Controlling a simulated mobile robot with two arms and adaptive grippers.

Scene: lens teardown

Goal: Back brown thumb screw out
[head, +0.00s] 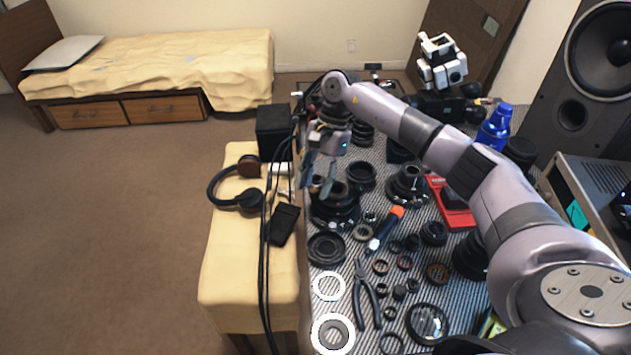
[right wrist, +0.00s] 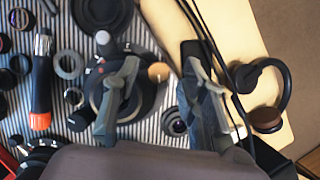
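The brown thumb screw (right wrist: 158,71) is a small tan knob at the side of a round black lens assembly (right wrist: 142,102). The assembly also shows in the head view (head: 338,214), below my right gripper. My right gripper (head: 318,186) points down, its fingers apart. In the right wrist view the two grey fingers (right wrist: 160,75) stand on either side of the knob, with a gap to each, so nothing is held. I cannot tell how far above the knob the fingertips are. My left gripper is not in view.
Lens parts and rings crowd the striped mat, with an orange-tipped screwdriver (head: 386,230) and pliers (head: 366,294). Black cables (head: 267,245) hang along the table's left edge, close to my gripper. Headphones (head: 237,190) lie on the yellow bench (head: 222,275).

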